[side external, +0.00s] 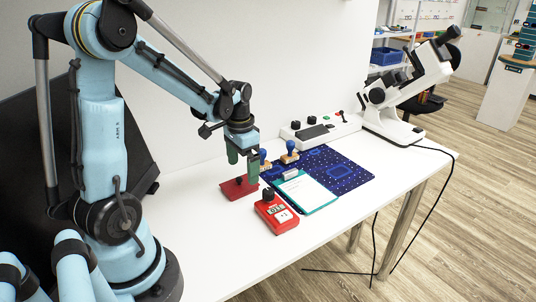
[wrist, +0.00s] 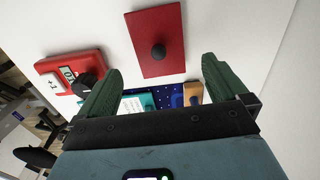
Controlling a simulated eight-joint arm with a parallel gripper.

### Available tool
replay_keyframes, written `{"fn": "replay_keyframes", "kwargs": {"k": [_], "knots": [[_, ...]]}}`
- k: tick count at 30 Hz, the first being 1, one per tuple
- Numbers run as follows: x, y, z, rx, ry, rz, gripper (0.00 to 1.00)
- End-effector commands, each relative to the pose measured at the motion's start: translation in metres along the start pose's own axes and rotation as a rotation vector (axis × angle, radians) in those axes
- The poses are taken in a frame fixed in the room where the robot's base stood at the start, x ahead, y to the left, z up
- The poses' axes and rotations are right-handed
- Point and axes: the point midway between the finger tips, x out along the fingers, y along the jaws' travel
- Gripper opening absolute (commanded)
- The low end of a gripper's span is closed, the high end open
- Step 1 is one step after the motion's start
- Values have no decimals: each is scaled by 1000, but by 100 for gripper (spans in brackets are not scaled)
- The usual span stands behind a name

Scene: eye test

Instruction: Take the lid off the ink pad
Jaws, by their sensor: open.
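The ink pad (side external: 236,190) is a flat red rectangle on the white table below my gripper. Its red lid (wrist: 148,28) has a black knob (wrist: 158,52) in the middle, and the pad beneath it is hidden. My gripper (side external: 242,171) points down over the ink pad with its green fingers apart. In the wrist view my open gripper (wrist: 161,68) has nothing between its fingers. The knob shows between and beyond the fingertips, apart from both.
A red device (side external: 278,215) with a black knob and display stands close in front. A patterned blue mat (side external: 345,174) carries a teal clipboard (side external: 306,193) and wooden stamps (side external: 289,157). A control box (side external: 320,131) and white microscope (side external: 398,95) stand behind. The near table is clear.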

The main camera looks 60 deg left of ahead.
Motion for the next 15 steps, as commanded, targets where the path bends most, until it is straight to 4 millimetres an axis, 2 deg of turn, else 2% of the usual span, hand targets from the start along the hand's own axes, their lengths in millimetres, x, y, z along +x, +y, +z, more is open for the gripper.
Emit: {"fn": "replay_keyframes", "kwargs": {"k": [6,15], "knots": [[27,-1,-2,0,0,0,100],[34,-1,-1,0,0,0,100]]}}
